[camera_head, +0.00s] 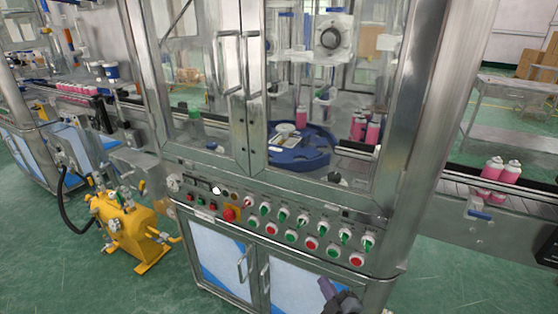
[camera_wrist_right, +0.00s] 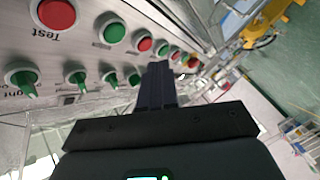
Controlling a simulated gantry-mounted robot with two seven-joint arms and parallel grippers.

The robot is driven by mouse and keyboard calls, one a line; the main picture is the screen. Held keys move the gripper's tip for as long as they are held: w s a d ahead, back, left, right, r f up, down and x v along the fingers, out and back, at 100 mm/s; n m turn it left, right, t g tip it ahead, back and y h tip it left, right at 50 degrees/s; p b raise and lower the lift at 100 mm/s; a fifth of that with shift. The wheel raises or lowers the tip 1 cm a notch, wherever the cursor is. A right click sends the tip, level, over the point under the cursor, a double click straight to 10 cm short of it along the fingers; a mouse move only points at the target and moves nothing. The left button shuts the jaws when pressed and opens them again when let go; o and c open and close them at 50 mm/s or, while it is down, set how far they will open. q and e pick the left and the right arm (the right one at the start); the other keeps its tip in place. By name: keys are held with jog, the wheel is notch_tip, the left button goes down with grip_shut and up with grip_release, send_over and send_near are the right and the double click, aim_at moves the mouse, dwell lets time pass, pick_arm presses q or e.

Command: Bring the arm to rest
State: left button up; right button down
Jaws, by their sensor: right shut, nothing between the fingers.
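My right gripper (camera_head: 325,287) shows at the bottom of the head view, in front of the machine's lower cabinet doors and below the control panel (camera_head: 205,215). In the right wrist view its dark fingers (camera_wrist_right: 158,68) are together and empty, pointing toward the row of buttons. The fingertips overlap the panel in that view; I see no clear contact with any button. My left gripper is in neither view.
The panel carries red and green buttons (camera_head: 291,237) and green rotary switches. The steel crimping machine's glass doors (camera_head: 210,90) are above. A yellow pump unit (camera_head: 125,230) stands on the green floor at left.

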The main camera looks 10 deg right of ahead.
jog(key=s+d+r+m+g+h+p, duration=0.2)
jog(key=s+m+g+p, duration=0.35)
jog(key=s, duration=1.15)
jog(key=s+d+r+m+g+h+p, duration=0.15)
jog(key=s+m+g+p, duration=0.45)
jog(key=s, duration=1)
notch_tip(320, 180, up, 39)
jog(key=n+g+p, duration=0.1)
jog(key=p, duration=3.8)
jog(key=shift+s+f, duration=0.1)
jog(key=shift+f, duration=0.05)
